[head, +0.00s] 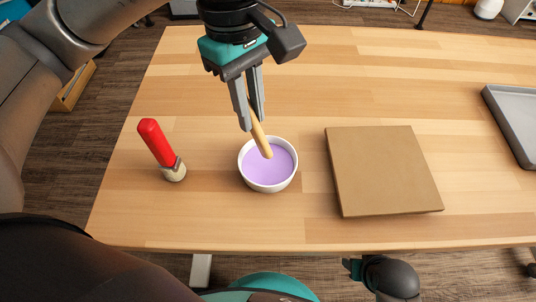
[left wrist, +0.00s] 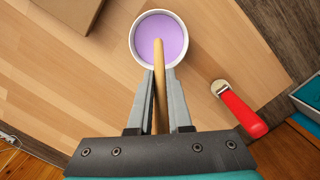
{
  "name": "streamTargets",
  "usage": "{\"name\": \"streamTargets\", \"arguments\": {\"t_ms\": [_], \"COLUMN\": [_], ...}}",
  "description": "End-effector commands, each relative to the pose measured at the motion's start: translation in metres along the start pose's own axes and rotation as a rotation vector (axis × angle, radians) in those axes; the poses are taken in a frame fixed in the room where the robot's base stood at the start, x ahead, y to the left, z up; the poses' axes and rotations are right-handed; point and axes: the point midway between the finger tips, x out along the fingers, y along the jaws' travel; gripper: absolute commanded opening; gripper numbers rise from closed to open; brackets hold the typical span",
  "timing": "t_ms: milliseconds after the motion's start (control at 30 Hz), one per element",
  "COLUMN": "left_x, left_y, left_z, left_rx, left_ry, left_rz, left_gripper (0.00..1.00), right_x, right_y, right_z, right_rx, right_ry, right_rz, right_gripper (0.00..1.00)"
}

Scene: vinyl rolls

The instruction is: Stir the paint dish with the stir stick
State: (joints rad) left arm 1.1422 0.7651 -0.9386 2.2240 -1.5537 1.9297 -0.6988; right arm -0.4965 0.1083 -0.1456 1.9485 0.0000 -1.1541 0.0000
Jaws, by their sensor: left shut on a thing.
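A white paint dish (head: 244,175) holding purple paint (head: 268,172) stands on the wooden table. My left gripper (head: 251,121) is shut on the wooden stir stick (head: 260,138) and holds it tilted above and behind the dish. The stick's lower end appears over the paint; I cannot tell whether it touches the surface. In the left wrist view, the stir stick (left wrist: 160,85) runs between the fingers (left wrist: 160,103) and its end overlaps the purple paint (left wrist: 160,35). At the bottom edge of the head view, what seems to be my right gripper (head: 353,268) shows small and dark.
A flat brown board (head: 382,170) lies to the right. A grey tray (head: 515,125) is at the far right edge. The table behind the board is clear.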

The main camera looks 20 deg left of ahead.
Motion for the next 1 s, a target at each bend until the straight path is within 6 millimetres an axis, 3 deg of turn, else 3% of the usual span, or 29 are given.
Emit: {"name": "streamTargets", "arguments": {"t_ms": [267, 800, 1000], "left_x": [-0.002, -0.05, -0.05], "left_y": [0.0, 0.0, 0.0], "left_z": [0.0, 0.005, 0.005], "left_rx": [0.0, -0.001, 0.0], "left_ry": [0.0, 0.0, 0.0], "left_rz": [0.0, 0.001, 0.0], "left_gripper": [0.0, 0.0, 0.0], "right_x": [-0.001, -0.031, -0.031], "right_y": [0.0, 0.001, 0.001], "right_z": [0.0, -0.009, -0.01], "right_rx": [0.0, 0.0, 0.0], "right_ry": [0.0, 0.0, 0.003], "right_rz": [0.0, 0.0, 0.0], "right_gripper": [0.5, 0.5, 0.5]}}
